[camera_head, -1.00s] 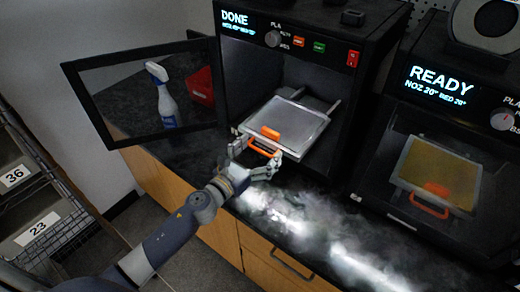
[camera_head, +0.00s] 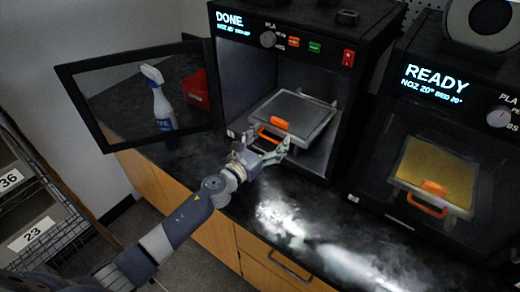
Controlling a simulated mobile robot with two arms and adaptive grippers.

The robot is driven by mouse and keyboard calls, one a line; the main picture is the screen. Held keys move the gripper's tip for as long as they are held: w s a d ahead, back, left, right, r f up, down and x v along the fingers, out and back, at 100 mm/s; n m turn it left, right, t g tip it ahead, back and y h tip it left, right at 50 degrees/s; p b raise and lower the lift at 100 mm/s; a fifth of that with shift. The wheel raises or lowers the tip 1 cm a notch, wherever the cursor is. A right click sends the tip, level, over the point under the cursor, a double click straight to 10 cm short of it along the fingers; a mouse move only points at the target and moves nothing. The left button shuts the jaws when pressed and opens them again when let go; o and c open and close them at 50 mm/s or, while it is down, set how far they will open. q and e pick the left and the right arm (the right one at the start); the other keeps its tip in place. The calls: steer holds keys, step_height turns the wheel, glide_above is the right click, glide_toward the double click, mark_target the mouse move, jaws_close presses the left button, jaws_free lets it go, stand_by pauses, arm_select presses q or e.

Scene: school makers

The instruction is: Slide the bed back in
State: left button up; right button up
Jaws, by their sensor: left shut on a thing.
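The bed (camera_head: 300,112) is a flat grey plate with an orange tab (camera_head: 280,123) on its front and an orange handle (camera_head: 267,137) below. It sits in the open left printer (camera_head: 226,70), whose display reads DONE. Most of the plate is within the chamber, with its front near the opening. My left gripper (camera_head: 265,143) is shut on the orange handle at the bed's front. The fingers partly hide the handle. My right gripper is not in view.
The printer's glass door (camera_head: 88,120) stands swung open to the left. A spray bottle (camera_head: 160,104) and a red object (camera_head: 197,88) show through it. A second printer (camera_head: 390,120) reading READY stands at right, with a yellowish bed (camera_head: 432,170). The dark counter has bright reflections.

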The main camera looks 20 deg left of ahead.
arm_select(q)
steer(key=shift+f+x, duration=0.2)
steer(key=shift+x, duration=0.95)
steer(key=shift+s+d+r, duration=0.1)
steer(key=shift+r, duration=0.2)
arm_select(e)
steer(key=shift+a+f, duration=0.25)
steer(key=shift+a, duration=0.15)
arm_select(q)
steer(key=o, duration=1.3)
steer(key=shift+r, duration=0.1)
steer(key=shift+w+d, duration=0.15)
steer(key=shift+w, duration=0.05)
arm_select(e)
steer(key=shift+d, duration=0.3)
arm_select(q)
steer(key=shift+w+d, duration=0.1)
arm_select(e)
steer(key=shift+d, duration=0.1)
